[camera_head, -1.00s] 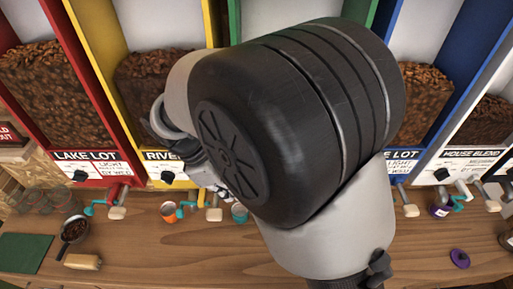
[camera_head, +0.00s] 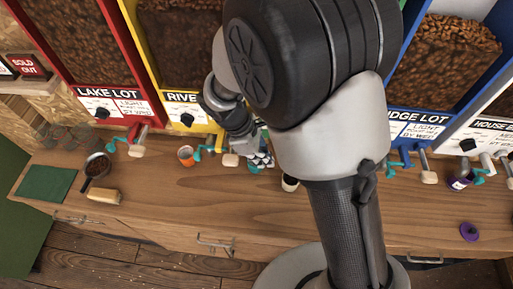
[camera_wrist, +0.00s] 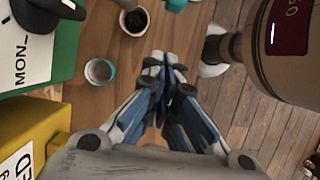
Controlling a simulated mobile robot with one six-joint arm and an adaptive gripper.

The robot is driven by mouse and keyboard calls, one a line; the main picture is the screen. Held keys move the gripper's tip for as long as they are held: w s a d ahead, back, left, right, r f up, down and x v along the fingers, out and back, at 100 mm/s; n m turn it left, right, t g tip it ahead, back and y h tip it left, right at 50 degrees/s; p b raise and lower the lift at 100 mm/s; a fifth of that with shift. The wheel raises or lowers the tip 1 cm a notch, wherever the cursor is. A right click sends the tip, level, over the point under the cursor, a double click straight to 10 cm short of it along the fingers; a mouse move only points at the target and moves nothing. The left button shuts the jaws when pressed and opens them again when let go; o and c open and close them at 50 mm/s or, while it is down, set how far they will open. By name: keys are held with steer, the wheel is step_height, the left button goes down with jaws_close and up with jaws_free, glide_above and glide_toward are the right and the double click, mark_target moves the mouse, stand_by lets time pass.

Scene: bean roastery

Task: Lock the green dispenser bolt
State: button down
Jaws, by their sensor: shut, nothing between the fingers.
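The green dispenser (camera_wrist: 60,48) fills the upper left of the wrist view, with a white label and a black knob (camera_wrist: 38,12). In the head view my arm hides it. A teal part (camera_wrist: 175,4) is cut off at the top edge of the wrist view; I cannot tell whether it is the bolt. My gripper (camera_wrist: 163,62) is shut and empty, above the counter, to the right of the dispenser front and apart from it. In the head view it shows low near the counter (camera_head: 262,157), between the yellow and blue dispensers.
A teal-rimmed cup (camera_wrist: 99,71) and a cup with dark contents (camera_wrist: 135,21) stand on the counter near my gripper. The yellow dispenser (camera_wrist: 30,125) is at lower left. The front counter is mostly clear.

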steer(key=shift+d+r, duration=0.15)
steer(key=shift+d, duration=1.75)
steer(key=d, duration=0.4)
steer(key=shift+s+d, duration=0.1)
steer(key=shift+s, duration=0.05)
